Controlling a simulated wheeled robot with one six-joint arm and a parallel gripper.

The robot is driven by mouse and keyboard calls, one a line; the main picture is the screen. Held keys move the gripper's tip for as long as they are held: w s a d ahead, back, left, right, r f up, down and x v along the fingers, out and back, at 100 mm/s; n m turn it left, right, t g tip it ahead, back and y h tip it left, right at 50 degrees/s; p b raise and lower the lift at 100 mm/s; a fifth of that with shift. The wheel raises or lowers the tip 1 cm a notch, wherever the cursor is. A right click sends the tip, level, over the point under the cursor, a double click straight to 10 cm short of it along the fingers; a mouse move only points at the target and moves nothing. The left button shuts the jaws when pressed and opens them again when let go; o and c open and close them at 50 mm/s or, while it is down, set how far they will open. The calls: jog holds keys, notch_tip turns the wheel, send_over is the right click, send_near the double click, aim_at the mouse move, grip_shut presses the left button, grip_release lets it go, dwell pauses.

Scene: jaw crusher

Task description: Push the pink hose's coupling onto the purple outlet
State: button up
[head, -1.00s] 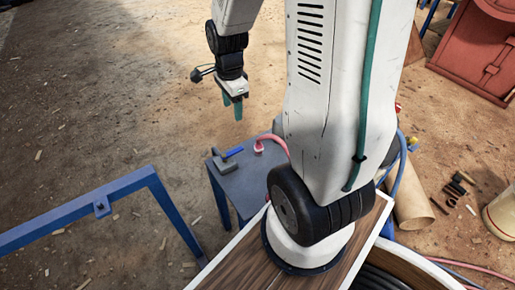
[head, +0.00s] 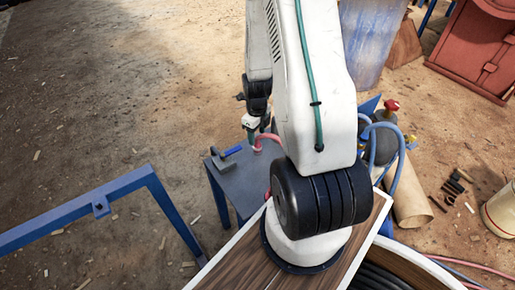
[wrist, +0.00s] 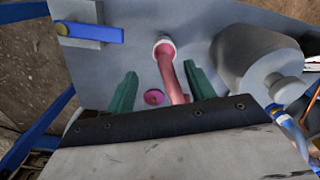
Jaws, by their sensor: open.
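The pink hose (head: 269,137) stands at the blue-grey table. In the wrist view the hose (wrist: 177,84) runs from its pale-rimmed pink coupling (wrist: 164,50) down the picture, passing between my fingers nearer the right one. A small magenta-purple disc (wrist: 153,97), which looks like the purple outlet, shows between the fingers, left of the hose. My gripper (wrist: 161,71) is open, with teal fingers either side of the hose and not closed on it. In the head view my gripper (head: 254,136) is low at the table's back edge, partly hidden by my arm. I cannot tell whether the fingers touch the hose.
The table (head: 240,182) has a grey block with a blue lever (head: 231,151); the lever also shows in the wrist view (wrist: 96,33). A grey cylinder (wrist: 258,58) lies close right of the right finger. A blue frame (head: 100,205) stands left. Blue hoses (head: 397,160) loop right.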

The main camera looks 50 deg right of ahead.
aim_at(257, 142)
jog(key=shift+f, duration=0.1)
jog(key=shift+f, duration=1.2)
jog(key=shift+f, duration=0.1)
jog(key=f, duration=0.5)
jog(key=shift+w+d, duration=0.2)
jog(key=shift+d, duration=0.15)
jog(key=c, duration=0.8)
